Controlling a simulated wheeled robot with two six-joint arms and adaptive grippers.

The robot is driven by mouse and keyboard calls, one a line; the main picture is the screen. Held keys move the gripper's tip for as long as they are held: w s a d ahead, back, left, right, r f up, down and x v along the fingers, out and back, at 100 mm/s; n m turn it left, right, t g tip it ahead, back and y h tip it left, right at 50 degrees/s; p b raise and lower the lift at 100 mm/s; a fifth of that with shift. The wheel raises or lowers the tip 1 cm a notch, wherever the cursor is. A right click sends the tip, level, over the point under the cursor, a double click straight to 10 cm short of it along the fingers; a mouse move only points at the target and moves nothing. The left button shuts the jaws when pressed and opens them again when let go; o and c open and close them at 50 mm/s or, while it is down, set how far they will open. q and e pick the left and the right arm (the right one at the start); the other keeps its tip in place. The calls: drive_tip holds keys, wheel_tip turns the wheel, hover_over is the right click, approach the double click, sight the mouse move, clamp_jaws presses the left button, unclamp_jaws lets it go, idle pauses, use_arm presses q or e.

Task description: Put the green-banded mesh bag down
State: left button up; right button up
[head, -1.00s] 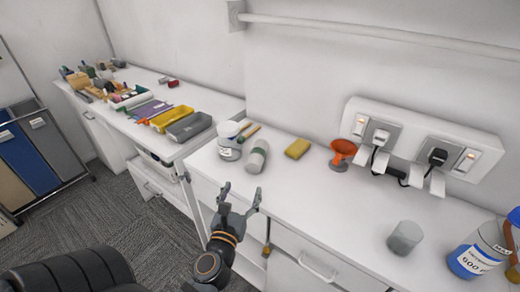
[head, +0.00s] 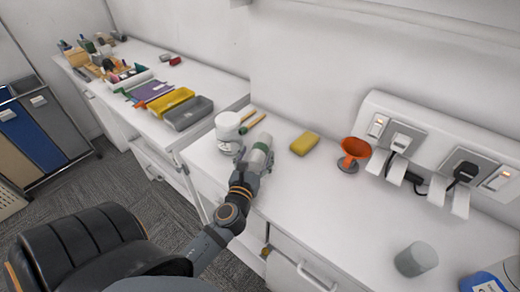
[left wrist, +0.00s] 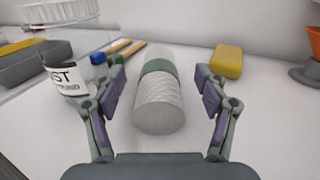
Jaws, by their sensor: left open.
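The green-banded mesh bag (head: 261,149) is a pale roll with a green band, lying on the white counter. In the left wrist view the mesh bag (left wrist: 159,97) lies between the fingers of my left gripper (left wrist: 160,95), with a gap on each side. My left gripper (head: 251,162) is open around its near end in the head view and partly covers it. My right gripper is not in view.
A white labelled jar (head: 232,134) stands just left of the bag. A grey cup (head: 416,259) stands at the front right. Trays (head: 188,113) sit on the left counter. The counter between sponge and cup is clear.

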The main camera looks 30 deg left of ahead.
sight(260, 146)
use_arm(q)
drive_tip(key=shift+p+x, duration=0.3)
drive_tip(key=shift+x, duration=0.7)
drive_tip(key=x, duration=0.2)
drive_tip(key=shift+w+a+f, duration=0.2)
drive_tip(key=shift+w+a, duration=0.05)
drive_tip(key=shift+w+f, duration=0.15)
drive_tip(key=shift+w, duration=0.1)
drive_tip(key=shift+s, duration=0.2)
drive_tip(key=shift+c, duration=1)
drive_tip(key=c, duration=1)
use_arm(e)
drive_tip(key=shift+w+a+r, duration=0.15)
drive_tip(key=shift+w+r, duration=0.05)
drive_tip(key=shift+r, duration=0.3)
use_arm(q)
drive_tip(key=shift+c, duration=0.2)
